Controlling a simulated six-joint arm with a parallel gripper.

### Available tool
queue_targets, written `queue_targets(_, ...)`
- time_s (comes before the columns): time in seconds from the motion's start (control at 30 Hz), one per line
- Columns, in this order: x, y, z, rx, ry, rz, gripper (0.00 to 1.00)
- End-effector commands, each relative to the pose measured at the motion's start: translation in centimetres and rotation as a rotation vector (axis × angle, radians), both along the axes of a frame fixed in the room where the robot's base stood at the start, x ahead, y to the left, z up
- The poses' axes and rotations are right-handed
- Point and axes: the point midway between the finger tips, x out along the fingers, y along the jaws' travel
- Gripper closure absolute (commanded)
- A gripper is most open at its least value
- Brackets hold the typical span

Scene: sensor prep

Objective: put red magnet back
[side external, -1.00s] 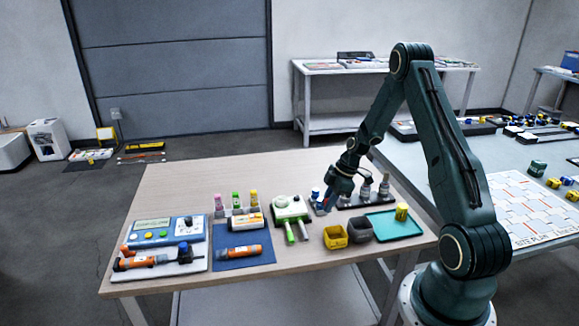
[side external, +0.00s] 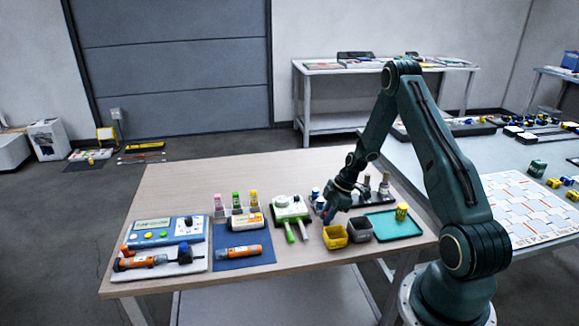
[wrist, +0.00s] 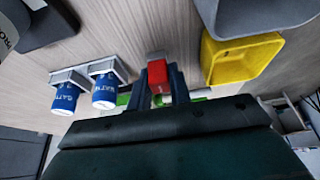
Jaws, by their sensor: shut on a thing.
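The red magnet (wrist: 157,72) is a small red block between my gripper's fingertips (wrist: 158,82) in the wrist view. My gripper is shut on it. In the side external view my gripper (side external: 327,213) points down, just behind and left of the yellow bin (side external: 335,238) and right of the green-and-white device (side external: 291,208). The magnet is too small to make out clearly there. The yellow bin also shows in the wrist view (wrist: 238,60), to the right of the magnet and apart from it.
A grey bin (side external: 359,230) stands beside the yellow bin. A teal tray (side external: 385,227) with a yellow object (side external: 402,211) lies to the right. A black rack with bottles (side external: 366,196) stands behind.

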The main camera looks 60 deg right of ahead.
Motion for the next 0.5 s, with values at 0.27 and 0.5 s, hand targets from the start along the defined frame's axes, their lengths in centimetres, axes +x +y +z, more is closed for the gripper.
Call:
queue_targets(0.27,-0.01,0.0,-0.23,0.0,0.0,0.0,0.95)
queue_targets(0.5,-0.02,0.0,-0.25,0.0,0.0,0.0,0.58)
